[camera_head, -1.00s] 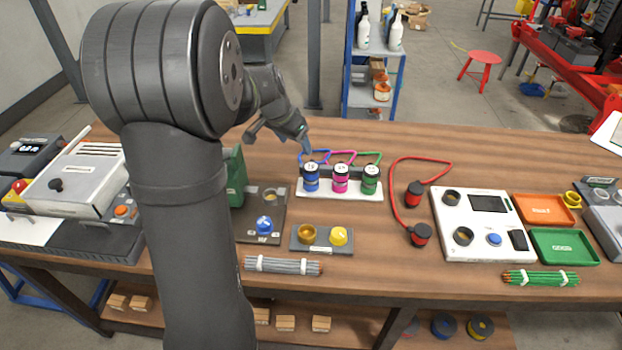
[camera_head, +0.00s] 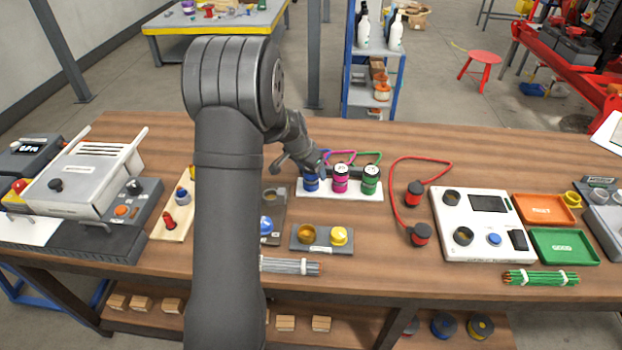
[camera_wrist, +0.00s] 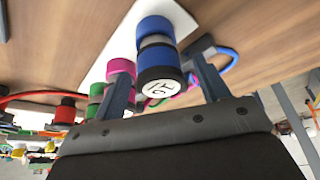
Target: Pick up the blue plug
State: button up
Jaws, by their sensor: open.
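The blue plug (camera_head: 311,184) stands at the left end of a white rack (camera_head: 345,196) in the head view, with a black, labelled top partly hidden by my gripper. My gripper (camera_head: 301,168) is open, right at the blue plug's upper part. In the wrist view, the blue plug (camera_wrist: 153,27) shows its labelled black end between the two fingers of my gripper (camera_wrist: 160,70), with a small gap on each side. A blue cable loop (camera_wrist: 229,62) shows beside the right finger.
A pink plug (camera_head: 341,180) and a green plug (camera_head: 370,181) stand close to the right in the same rack. A red cable (camera_head: 395,188) with two red plugs lies farther right.

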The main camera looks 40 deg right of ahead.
jog(key=shift+d+f, duration=0.15)
jog(key=shift+f, duration=0.25)
jog(key=c, duration=1.2)
jog(key=shift+w+r, duration=0.1)
jog(key=shift+r, duration=0.1)
jog(key=shift+r, duration=0.3)
jog(key=r, duration=0.3)
jog(key=shift+s+d+r, duration=0.1)
jog(key=shift+s+r, duration=0.25)
jog(key=shift+r, duration=0.05)
jog(key=s+r, duration=0.2)
jog(key=s, duration=0.1)
jog(key=s+d+r, duration=0.1)
jog(key=s+r, duration=0.1)
jog(key=s, duration=0.2)
jog(key=s+r, duration=0.2)
jog(key=s, duration=0.2)
jog(key=shift+d+r, duration=0.15)
jog(key=shift+d, duration=0.25)
